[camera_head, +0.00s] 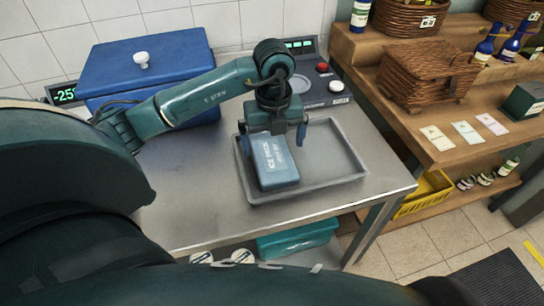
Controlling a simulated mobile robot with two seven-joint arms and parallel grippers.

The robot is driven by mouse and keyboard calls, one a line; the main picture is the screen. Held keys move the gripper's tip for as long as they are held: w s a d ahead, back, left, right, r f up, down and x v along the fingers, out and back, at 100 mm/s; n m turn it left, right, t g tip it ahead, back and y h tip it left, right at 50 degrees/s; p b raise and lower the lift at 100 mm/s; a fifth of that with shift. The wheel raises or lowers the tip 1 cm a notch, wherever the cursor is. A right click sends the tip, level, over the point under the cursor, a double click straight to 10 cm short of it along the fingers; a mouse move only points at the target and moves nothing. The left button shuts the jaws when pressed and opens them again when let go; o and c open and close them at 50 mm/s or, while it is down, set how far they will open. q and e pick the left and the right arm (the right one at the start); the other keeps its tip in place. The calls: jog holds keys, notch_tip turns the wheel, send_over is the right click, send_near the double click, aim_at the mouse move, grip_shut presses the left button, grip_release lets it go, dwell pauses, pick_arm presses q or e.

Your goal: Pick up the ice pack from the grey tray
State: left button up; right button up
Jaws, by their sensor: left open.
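A blue ice pack (275,165) with white lettering lies at the left side of the grey tray (335,167) on the steel table. My left gripper (275,135) is above the far end of the ice pack, pointing down. Its fingers are apart, one at each side of the pack's far end. Whether the fingers touch the pack cannot be told. The gripper hides the far end of the pack. My right gripper is not in view.
A blue box with a white-knobbed lid (150,62) stands at the back left of the steel table (195,190). A grey device with a red button (322,68) stands behind the tray. Wooden shelves with a wicker basket (425,75) are at right. The tray's right half is empty.

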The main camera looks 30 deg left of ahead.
aim_at(272, 154)
pick_arm(q)
jog(key=f, duration=0.4)
jog(key=shift+a+f, duration=0.2)
jog(key=shift+f, duration=0.05)
jog(key=shift+c, duration=0.2)
jog(key=shift+r, duration=0.1)
jog(key=c, duration=1.2)
